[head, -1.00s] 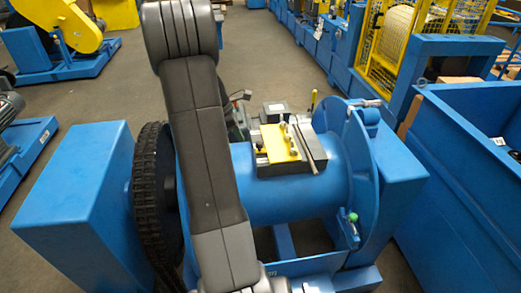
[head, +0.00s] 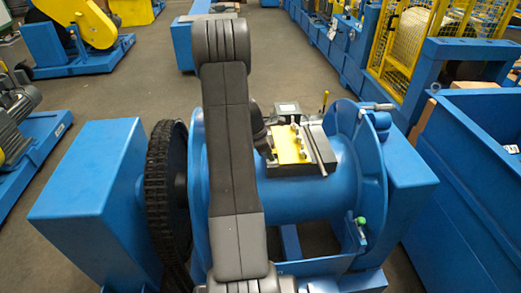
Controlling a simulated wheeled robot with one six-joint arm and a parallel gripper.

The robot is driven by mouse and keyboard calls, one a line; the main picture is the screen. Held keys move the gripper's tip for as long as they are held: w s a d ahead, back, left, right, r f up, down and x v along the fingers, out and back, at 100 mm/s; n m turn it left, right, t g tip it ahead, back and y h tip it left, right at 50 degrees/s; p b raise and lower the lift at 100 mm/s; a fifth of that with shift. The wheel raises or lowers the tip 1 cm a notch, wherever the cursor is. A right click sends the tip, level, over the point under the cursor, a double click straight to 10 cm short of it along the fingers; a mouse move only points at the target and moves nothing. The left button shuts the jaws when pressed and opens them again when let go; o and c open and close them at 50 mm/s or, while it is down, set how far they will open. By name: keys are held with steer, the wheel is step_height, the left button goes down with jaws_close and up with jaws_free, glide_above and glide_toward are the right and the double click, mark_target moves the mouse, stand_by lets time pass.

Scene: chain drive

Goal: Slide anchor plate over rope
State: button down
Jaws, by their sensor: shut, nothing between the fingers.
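A yellow plate (head: 290,150) with small pale-brass fittings lies on a dark block on top of the blue drum (head: 320,200); it looks like the anchor plate. A thin grey rod-like length, perhaps the rope (head: 316,150), runs along the plate's right side; I cannot tell whether the plate covers any of it. The dark end of my gripper (head: 271,156) is at the plate's left edge, shut and empty. Whether it touches the plate is unclear. My arm hides the drum's left part and most of the wrist.
A black chain wheel (head: 167,200) stands left of the drum, beside a blue housing (head: 88,195). A blue flange (head: 372,165) with a green-tipped lever (head: 360,222) bounds the drum's right end. A large blue bin (head: 465,190) stands at right.

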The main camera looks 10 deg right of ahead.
mark_target(291, 156)
steer(key=shift+d, duration=0.4)
steer(key=shift+d, duration=0.1)
steer(key=d, duration=0.6)
steer(key=shift+d, duration=0.2)
steer(key=shift+a, duration=0.1)
steer(key=a, duration=0.4)
steer(key=shift+w+a+r, duration=0.1)
steer(key=shift+a+r, duration=0.15)
steer(key=shift+r, duration=0.15)
steer(key=v, duration=0.9)
steer(key=shift+b, duration=0.4)
steer(key=shift+d, duration=0.1)
